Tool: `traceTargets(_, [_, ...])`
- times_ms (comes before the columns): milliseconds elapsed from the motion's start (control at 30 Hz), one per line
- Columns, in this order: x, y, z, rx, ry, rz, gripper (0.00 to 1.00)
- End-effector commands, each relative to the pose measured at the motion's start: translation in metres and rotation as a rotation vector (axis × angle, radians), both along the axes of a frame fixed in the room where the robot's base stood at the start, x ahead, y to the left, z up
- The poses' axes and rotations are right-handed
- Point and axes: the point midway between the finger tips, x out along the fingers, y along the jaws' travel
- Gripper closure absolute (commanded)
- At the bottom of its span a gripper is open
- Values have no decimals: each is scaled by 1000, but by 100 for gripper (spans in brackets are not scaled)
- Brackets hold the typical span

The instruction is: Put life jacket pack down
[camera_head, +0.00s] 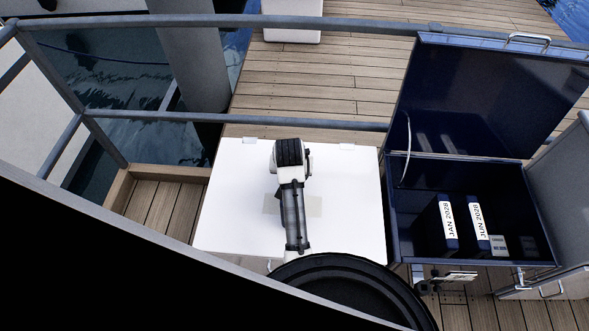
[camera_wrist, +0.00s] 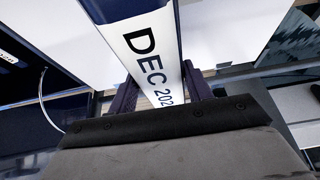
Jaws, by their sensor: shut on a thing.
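My gripper (camera_wrist: 158,95) is shut on a life jacket pack (camera_wrist: 142,42) in the wrist view. The pack is dark blue with a white label reading "DEC 202"; the last digit is hidden. One finger lies on each side of the label. In the head view my arm reaches over a white flat top (camera_head: 235,215); the fingers and the held pack are hidden there. I cannot tell whether the pack touches anything below. A dark blue open locker (camera_head: 400,225) stands right of the white top. It holds a pack labelled JAN 2028 (camera_head: 448,222) and one labelled JUN 2028 (camera_head: 476,222).
The locker's lid (camera_head: 480,100) stands raised at the back. Small pale items (camera_head: 499,245) lie right of the packs. A grey rail (camera_head: 250,120) runs behind the white top. Water shows at left.

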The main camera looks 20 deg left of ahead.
Motion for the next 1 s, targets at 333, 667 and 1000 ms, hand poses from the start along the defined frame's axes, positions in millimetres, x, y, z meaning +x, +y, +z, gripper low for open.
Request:
traceTargets(333, [-8, 1, -16, 2, -4, 1, 100])
traceTargets(667, [-8, 0, -20, 0, 0, 1, 28])
traceTargets(1000, [-8, 0, -16, 0, -1, 1, 28])
